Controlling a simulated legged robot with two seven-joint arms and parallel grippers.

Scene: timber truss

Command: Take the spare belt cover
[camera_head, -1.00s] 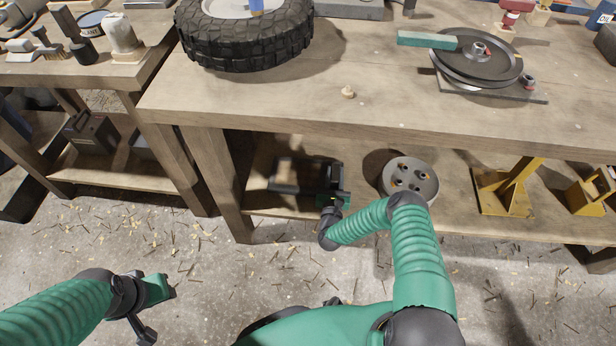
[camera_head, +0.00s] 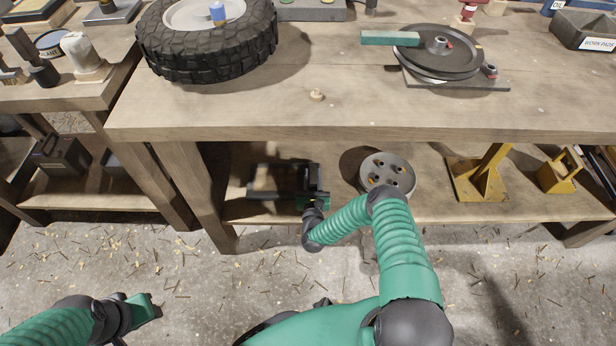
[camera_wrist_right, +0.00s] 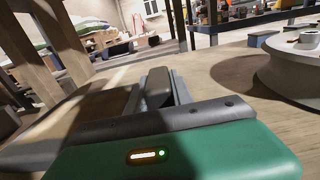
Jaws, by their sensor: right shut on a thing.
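A dark, flat-framed item, which I take to be the spare belt cover (camera_head: 272,195), lies at the left end of the bench's lower shelf. My right gripper (camera_head: 303,187) reaches in under the bench top and is shut on it. Shadow and the gripper hide much of its shape. In the right wrist view the green gripper body (camera_wrist_right: 170,155) fills the bottom, with dark parts in front of it; the grip itself is hard to make out. My left gripper (camera_head: 145,308) hangs over the floor at lower left, its fingers mostly unclear and nothing seen in it.
A grey disc with holes (camera_head: 388,176) stands just right of my right gripper. Yellow brackets (camera_head: 478,178) are farther right. The wooden bench top (camera_head: 240,115) overhangs the shelf, with a leg (camera_head: 160,185) to the left. A tyre (camera_head: 205,45) and pulley (camera_head: 438,55) sit on top.

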